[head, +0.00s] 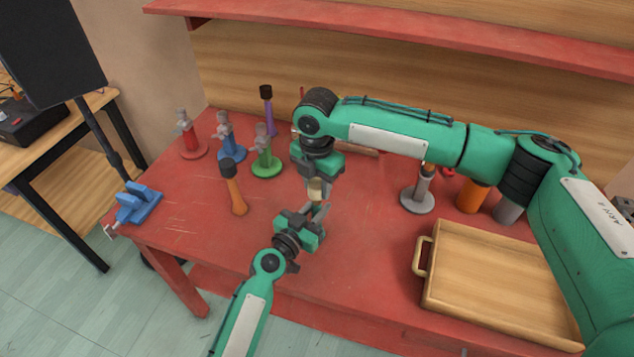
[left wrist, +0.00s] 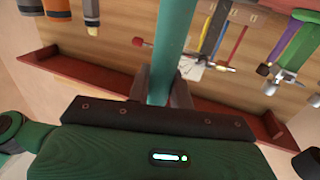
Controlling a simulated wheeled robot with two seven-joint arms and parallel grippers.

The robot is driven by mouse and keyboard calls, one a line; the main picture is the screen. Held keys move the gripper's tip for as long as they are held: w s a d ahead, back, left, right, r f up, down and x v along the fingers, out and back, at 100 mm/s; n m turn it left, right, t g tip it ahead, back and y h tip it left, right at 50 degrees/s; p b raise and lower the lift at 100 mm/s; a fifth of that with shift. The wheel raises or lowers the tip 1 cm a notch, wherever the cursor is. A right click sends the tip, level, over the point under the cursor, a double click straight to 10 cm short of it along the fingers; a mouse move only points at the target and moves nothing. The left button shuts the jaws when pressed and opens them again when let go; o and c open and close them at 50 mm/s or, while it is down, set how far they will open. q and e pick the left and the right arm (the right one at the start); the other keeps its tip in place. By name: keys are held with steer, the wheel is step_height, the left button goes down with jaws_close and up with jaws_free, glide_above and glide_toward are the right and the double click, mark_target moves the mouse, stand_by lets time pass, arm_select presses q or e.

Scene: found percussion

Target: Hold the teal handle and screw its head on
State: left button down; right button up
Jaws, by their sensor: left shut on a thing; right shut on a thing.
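My left gripper (head: 318,211) reaches in from the lower left over the red table. It is shut on the teal handle (left wrist: 174,50), which runs up and away between the fingers in the left wrist view. In the head view the handle is mostly hidden by the grippers. My right gripper (head: 315,184) points down from above, just over the left one. It is shut on a pale tan piece (head: 316,189) that looks like the head. I cannot tell whether this piece touches the handle's end.
Red (head: 189,137), blue (head: 231,142) and green (head: 265,152) stands are at the left. A black-topped orange handle (head: 234,188) stands nearer. A blue vise (head: 138,202) sits at the left corner. A wooden tray (head: 428,290), a grey stand (head: 416,199) and an orange cylinder (head: 472,197) are right.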

steer(key=shift+f, duration=0.55)
